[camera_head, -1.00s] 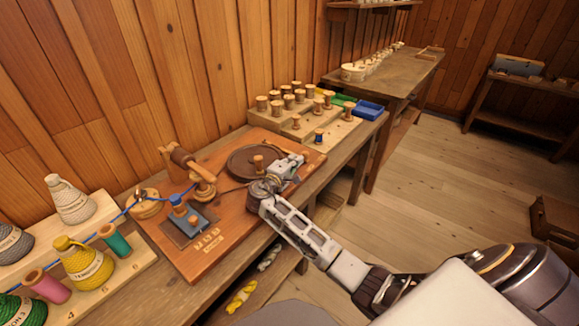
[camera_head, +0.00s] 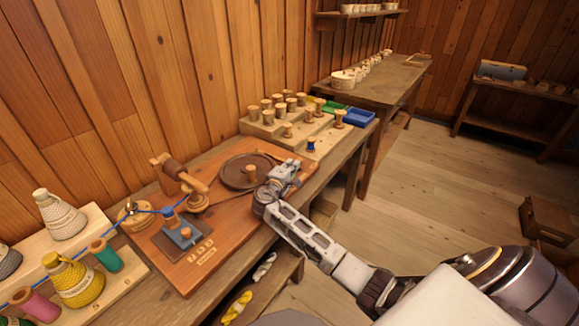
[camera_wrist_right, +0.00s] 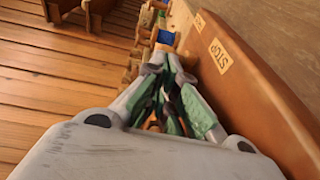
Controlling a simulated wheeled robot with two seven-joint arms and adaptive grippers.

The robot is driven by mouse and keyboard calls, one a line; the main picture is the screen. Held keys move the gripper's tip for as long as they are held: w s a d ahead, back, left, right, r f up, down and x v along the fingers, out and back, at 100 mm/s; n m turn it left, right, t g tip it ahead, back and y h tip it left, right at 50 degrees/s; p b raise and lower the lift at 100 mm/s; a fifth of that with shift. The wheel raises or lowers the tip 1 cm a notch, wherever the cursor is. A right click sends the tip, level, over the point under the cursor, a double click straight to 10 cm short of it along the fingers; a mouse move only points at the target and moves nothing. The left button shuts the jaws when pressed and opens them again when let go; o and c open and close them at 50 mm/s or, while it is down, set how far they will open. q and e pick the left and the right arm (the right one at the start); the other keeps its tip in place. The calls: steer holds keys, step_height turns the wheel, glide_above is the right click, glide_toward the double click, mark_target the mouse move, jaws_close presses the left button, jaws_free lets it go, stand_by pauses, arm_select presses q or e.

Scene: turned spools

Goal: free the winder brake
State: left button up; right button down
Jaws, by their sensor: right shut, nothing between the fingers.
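The winder board (camera_head: 222,240) lies on the bench and carries a dark round disc (camera_head: 236,177) with a wooden peg (camera_head: 251,173). At its left are a wooden crank-like part (camera_head: 187,180) and a blue block (camera_head: 183,233). My right gripper (camera_head: 291,168) is shut and empty, at the right side of the disc, low over the board. In the right wrist view its fingers (camera_wrist_right: 166,60) come together beside the board's edge, near a STOP label (camera_wrist_right: 220,56). I cannot make out the brake clearly; the gripper and wrist hide part of that area. My left gripper is not in view.
A wooden rack of spools (camera_head: 290,125) stands behind the board, with a blue bin (camera_head: 359,118) at its end. Cones of yarn (camera_head: 78,280) stand at the left. A blue thread runs to the board. The floor at the right is open.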

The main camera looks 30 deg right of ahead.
mark_target(298, 159)
steer(key=shift+w+d+n+t+y+p, duration=0.2)
steer(key=shift+d+n+t+y+p, duration=0.25)
steer(key=shift+d, duration=0.45)
steer(key=shift+w+d+n+t+y, duration=0.2)
steer(key=shift+d+n+t+y, duration=0.1)
steer(key=shift+d, duration=0.15)
steer(key=shift+w+d+n+t+y, duration=0.15)
steer(key=shift+w+d+n+t, duration=0.1)
steer(key=shift+d, duration=0.2)
steer(key=shift+w+d, duration=0.4)
steer(key=shift+d, duration=0.4)
steer(key=shift+w+d, duration=0.2)
steer(key=shift+d, duration=0.1)
steer(key=shift+r, duration=0.2)
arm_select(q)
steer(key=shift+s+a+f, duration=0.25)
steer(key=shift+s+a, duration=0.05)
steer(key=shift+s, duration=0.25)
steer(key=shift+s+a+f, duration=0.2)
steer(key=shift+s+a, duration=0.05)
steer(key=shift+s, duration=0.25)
arm_select(e)
steer(key=shift+d, duration=0.1)
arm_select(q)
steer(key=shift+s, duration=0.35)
